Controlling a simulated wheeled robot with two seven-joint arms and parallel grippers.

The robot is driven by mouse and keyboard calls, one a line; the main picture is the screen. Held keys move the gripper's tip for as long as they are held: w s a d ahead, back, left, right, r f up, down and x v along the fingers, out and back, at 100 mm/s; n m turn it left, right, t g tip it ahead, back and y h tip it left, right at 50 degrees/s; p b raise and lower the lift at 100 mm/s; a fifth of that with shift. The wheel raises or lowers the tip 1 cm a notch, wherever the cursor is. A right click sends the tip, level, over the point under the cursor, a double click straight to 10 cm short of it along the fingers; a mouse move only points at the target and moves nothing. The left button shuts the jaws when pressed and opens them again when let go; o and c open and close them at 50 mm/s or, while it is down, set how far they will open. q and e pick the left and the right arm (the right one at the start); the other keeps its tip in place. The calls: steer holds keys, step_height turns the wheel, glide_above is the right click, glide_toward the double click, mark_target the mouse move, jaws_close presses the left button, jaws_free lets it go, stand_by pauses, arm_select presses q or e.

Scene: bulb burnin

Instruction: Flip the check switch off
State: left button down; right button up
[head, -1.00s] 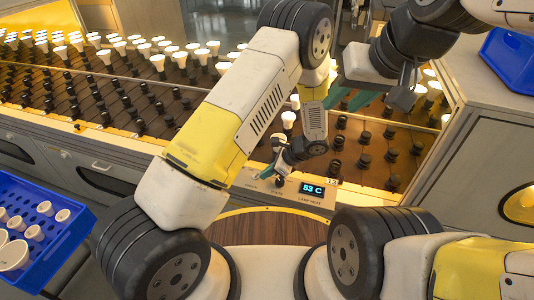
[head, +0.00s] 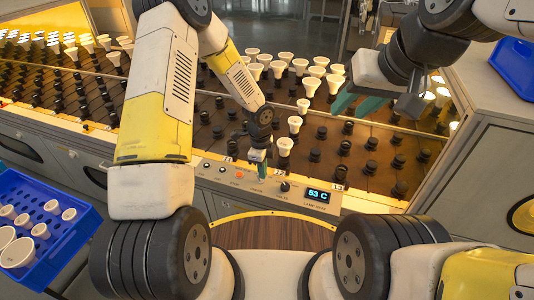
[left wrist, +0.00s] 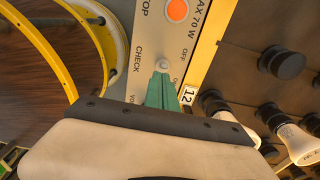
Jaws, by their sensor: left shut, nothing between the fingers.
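The check switch (left wrist: 163,65) is a small pale toggle beside the CHECK label in the left wrist view. The green fingertips of my left gripper (left wrist: 161,88) are together, empty, and right at the switch on its lower side. I cannot tell whether they touch it or which way the lever leans. In the head view my left gripper (head: 262,169) points down at the control panel (head: 230,176), and its fingers hide the switch. My right gripper (head: 358,105) hangs over the rack, its green fingers apart and empty.
An orange button (left wrist: 177,10) and a dark knob (head: 285,186) flank the switch. The display (head: 318,195) reads 53 C. Several white bulbs (head: 285,146) stand in the socket rack behind the panel. A blue crate (head: 75,238) with bulbs is at the left.

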arm_select(q)
steer(key=shift+d, duration=0.1)
steer(key=shift+r, duration=0.8)
